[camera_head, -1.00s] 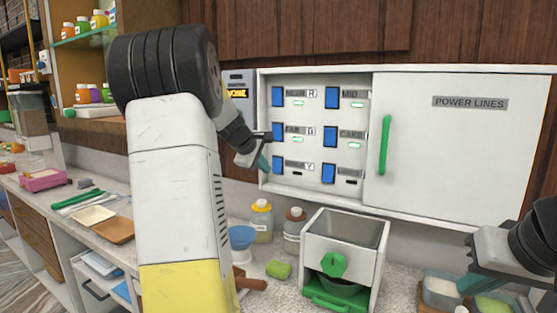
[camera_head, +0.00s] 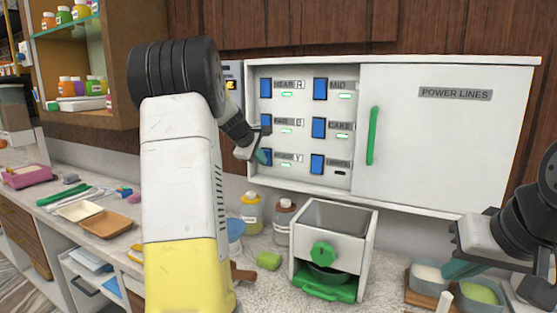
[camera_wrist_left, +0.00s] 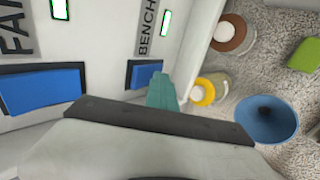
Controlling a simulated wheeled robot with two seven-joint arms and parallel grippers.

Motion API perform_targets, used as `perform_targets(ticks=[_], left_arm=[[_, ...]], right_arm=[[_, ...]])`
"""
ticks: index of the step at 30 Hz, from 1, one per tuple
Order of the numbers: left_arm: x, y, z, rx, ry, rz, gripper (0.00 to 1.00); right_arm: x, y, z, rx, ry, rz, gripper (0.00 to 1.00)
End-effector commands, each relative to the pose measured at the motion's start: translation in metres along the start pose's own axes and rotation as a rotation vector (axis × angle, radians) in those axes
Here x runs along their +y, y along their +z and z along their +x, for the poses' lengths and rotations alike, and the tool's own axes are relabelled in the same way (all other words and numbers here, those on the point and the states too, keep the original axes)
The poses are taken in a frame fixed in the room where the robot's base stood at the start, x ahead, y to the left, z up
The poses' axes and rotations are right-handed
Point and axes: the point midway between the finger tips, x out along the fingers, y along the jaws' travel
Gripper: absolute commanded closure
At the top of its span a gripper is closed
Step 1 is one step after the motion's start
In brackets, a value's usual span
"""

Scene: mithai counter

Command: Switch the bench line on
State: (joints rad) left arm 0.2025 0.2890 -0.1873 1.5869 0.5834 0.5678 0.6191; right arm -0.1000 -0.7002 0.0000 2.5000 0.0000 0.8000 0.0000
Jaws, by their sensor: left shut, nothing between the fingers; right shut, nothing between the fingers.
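The bench switch is the blue rocker (camera_wrist_left: 143,76) beside the BENCH label (camera_wrist_left: 148,25) in the left wrist view. In the head view it is the lower-left switch (camera_head: 268,156) of the open panel (camera_head: 303,180), partly hidden by my gripper. Its small indicator (camera_head: 287,164) is lit green. My left gripper (camera_head: 262,155) is shut and empty, its teal tip (camera_wrist_left: 162,92) right at the bench switch; I cannot tell whether it touches. My right gripper (camera_head: 458,266) is shut and empty at the lower right, away from the panel.
The other switches have green lights, except the lower-right one (camera_head: 317,164), whose indicator is dark. A white door marked POWER LINES (camera_head: 430,140) with a green handle (camera_head: 372,135) covers the panel's right. Below stand bottles (camera_head: 251,212), a white box with green knob (camera_head: 330,230) and tubs (camera_head: 484,292).

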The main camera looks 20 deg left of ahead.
Motion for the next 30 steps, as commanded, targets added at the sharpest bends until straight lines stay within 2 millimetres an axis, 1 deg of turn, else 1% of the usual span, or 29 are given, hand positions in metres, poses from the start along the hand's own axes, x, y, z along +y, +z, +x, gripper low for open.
perform_targets(ticks=[5, 16, 26, 30], left_arm=[[0.001, 0.000, 0.000, 0.000, 0.000, 0.000, 1.00], [0.013, 0.001, -0.011, 0.001, 0.004, 0.001, 1.00], [0.013, 0.001, -0.012, 0.000, 0.004, 0.000, 1.00], [0.012, 0.000, -0.015, -0.001, 0.003, 0.001, 1.00]], right_arm=[[0.000, 0.000, 0.000, 0.000, 0.000, 0.000, 1.00], [0.000, 0.000, 0.000, 0.000, 0.000, 0.000, 1.00], [0.000, 0.000, 0.000, 0.000, 0.000, 0.000, 1.00], [0.000, 0.000, 0.000, 0.000, 0.000, 0.000, 1.00]])
